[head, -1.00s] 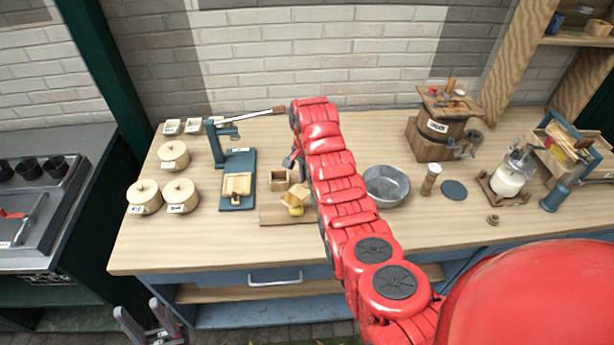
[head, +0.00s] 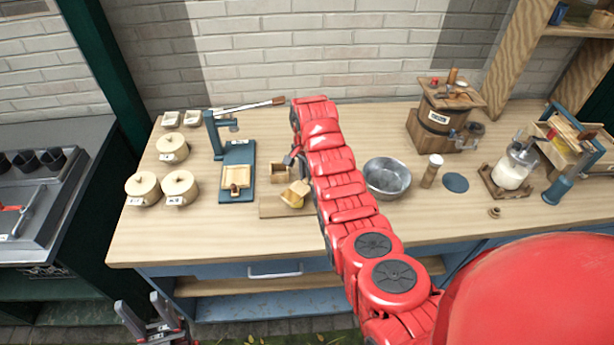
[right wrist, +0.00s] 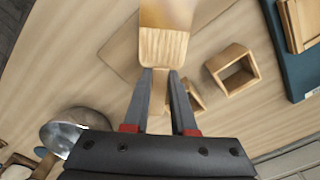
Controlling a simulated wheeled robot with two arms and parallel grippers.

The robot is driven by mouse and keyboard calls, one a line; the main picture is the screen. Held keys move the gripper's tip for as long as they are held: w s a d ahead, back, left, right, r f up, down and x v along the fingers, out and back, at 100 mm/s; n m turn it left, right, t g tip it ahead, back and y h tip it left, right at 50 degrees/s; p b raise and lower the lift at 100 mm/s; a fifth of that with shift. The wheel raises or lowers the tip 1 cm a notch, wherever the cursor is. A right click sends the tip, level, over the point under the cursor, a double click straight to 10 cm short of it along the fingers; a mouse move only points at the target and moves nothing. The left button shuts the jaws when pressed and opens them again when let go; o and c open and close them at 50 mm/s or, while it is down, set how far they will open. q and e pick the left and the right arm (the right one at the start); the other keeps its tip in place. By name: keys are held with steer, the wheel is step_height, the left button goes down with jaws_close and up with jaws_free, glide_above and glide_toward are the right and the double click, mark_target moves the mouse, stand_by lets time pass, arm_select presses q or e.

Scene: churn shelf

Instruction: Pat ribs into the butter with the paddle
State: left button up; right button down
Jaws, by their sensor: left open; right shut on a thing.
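My right gripper (right wrist: 160,72) is shut on the wooden paddle (right wrist: 163,48), whose ribbed light face shows just beyond the fingertips in the right wrist view. A smooth golden-brown area lies past the ribs; I cannot tell whether it is paddle or butter. In the head view the paddle (head: 299,188) is tilted over the wooden board (head: 268,207), with yellow butter (head: 288,200) at its lower left. I cannot tell whether they touch. My red right arm hides much of that gripper there. My left gripper (head: 148,322) is open and empty, low in front of the bench.
A hollow wooden box (head: 281,173) stands just behind the board. A blue press (head: 238,150) with a wooden tray is to the left, beside lidded pots (head: 180,188). A metal bowl (head: 387,178) stands right of my arm. The front bench strip is clear.

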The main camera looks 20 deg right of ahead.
steer(key=shift+f+b, duration=0.3)
steer(key=shift+f, duration=0.2)
stand_by(0.3)
steer(key=shift+s+f, duration=0.1)
stand_by(1.4)
steer(key=shift+r, duration=3.55)
